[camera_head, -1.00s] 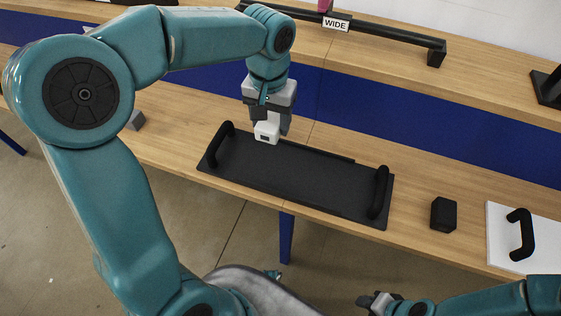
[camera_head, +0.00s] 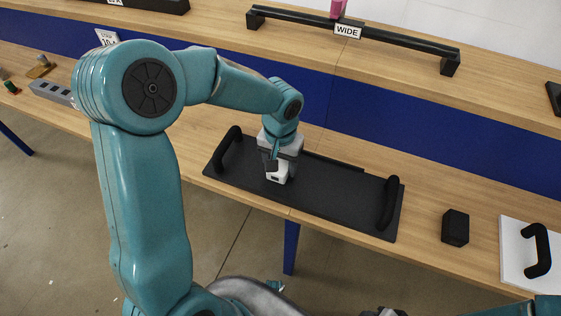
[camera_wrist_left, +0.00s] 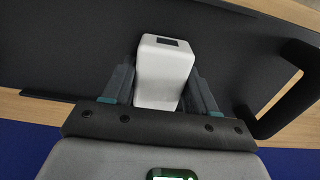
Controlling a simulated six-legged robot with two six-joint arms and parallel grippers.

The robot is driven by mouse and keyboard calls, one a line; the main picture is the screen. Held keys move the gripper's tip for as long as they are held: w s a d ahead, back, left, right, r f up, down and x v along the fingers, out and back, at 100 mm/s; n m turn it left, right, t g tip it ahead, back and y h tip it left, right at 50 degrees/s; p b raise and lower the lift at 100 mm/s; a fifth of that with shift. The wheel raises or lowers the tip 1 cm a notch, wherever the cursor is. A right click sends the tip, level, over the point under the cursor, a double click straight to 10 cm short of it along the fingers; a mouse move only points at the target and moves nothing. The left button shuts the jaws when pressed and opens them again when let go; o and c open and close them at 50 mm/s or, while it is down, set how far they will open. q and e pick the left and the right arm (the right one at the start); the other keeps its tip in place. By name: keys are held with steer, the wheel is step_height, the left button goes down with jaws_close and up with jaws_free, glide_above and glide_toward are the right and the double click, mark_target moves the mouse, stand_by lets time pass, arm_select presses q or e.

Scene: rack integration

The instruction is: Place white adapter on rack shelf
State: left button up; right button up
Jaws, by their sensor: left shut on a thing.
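The white adapter (camera_head: 278,174) is a small white block with a dark rectangular port on its end. My left gripper (camera_head: 276,166) is shut on it, over the left part of the black rack shelf (camera_head: 330,195), a flat tray with a raised handle at each end. In the left wrist view the adapter (camera_wrist_left: 164,74) sits between the two fingers, with the black shelf surface (camera_wrist_left: 75,45) behind it. I cannot tell whether the adapter touches the shelf. Only a small part of my right arm shows at the bottom right; its fingers are not clear.
A black block (camera_head: 455,228) and a white panel with a black handle (camera_head: 515,258) lie right of the shelf. A grey box (camera_head: 52,92) is at the left. A long black bar (camera_head: 400,45) labelled WIDE stands on the upper ledge. The shelf's middle and right are clear.

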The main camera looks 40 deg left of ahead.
mark_target(280, 162)
arm_select(q)
steer(key=shift+f, duration=0.2)
steer(key=o, duration=1.1)
steer(key=shift+w, duration=0.1)
steer(key=shift+r, duration=0.1)
steer(key=shift+r, duration=0.25)
step_height(280, 162, up, 12)
steer(key=shift+f+p, duration=0.15)
steer(key=shift+p, duration=0.75)
